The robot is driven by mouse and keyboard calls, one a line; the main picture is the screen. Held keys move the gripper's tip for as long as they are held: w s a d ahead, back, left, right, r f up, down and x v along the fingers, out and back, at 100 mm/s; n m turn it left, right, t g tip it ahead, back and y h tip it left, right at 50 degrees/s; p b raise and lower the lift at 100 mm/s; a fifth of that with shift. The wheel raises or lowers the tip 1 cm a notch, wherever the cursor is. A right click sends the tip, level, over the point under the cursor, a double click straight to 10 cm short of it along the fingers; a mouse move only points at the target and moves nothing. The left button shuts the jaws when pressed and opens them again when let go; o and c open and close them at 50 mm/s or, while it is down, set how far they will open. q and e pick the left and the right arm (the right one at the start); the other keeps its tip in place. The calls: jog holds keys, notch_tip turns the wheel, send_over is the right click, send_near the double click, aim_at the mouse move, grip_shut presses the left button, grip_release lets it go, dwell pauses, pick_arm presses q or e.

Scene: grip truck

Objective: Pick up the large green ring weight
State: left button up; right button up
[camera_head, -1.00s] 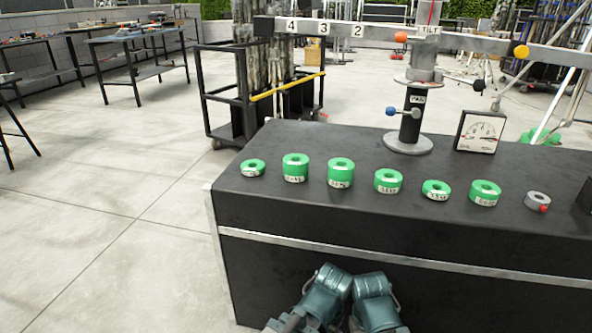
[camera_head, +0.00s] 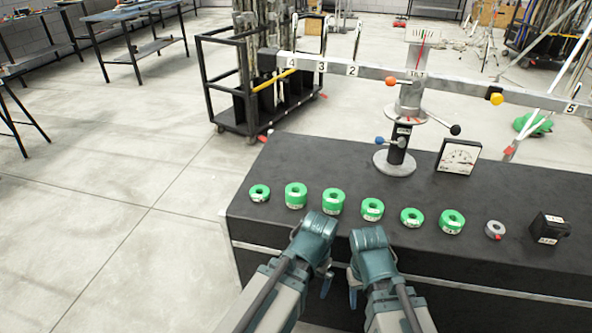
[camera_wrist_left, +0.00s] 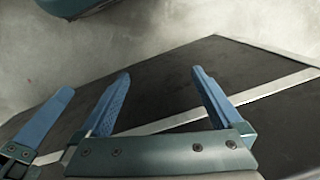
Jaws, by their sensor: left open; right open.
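Several green ring weights with white labels stand in a row on the black table. The two largest-looking ones are the second from the left (camera_head: 296,196) and the third from the left (camera_head: 333,202); I cannot tell which is the named one. My left gripper (camera_head: 326,287) hangs in front of the table's near edge, fingers pointing down. In the left wrist view its two blue fingers (camera_wrist_left: 161,72) are spread with nothing between them. My right gripper (camera_head: 353,292) hangs close beside it, also empty. Neither touches a ring.
The black table (camera_head: 290,155) also bears a balance stand (camera_head: 395,162), a dial gauge (camera_head: 458,157), a small grey ring (camera_head: 495,230) and a black block (camera_head: 549,228). A wheeled black rack (camera_head: 228,95) stands behind.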

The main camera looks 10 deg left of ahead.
pick_arm(q)
jog(key=w+a+r+n+p, duration=0.1)
jog(key=w+a+r+p, duration=0.1)
jog(key=r+p, duration=0.55)
jog(key=w+a+r+p, duration=0.1)
jog(key=a+r+p, duration=0.1)
jog(key=r+p, duration=0.5)
notch_tip(320, 180, up, 12)
jog(key=f+m+h+p, duration=0.1)
jog(key=m+p, duration=0.8)
jog(key=m, duration=0.3)
send_over(296, 196)
jog(key=w, duration=0.2)
jog(key=shift+w+a+r+m, duration=0.25)
jog(key=shift+a+m, duration=0.1)
jog(key=shift+m, duration=0.25)
jog(key=shift+f, duration=0.1)
notch_tip(296, 196, down, 8)
jog(key=b, duration=0.8)
jog(key=shift+f, duration=0.2)
jog(key=shift+b, duration=0.3)
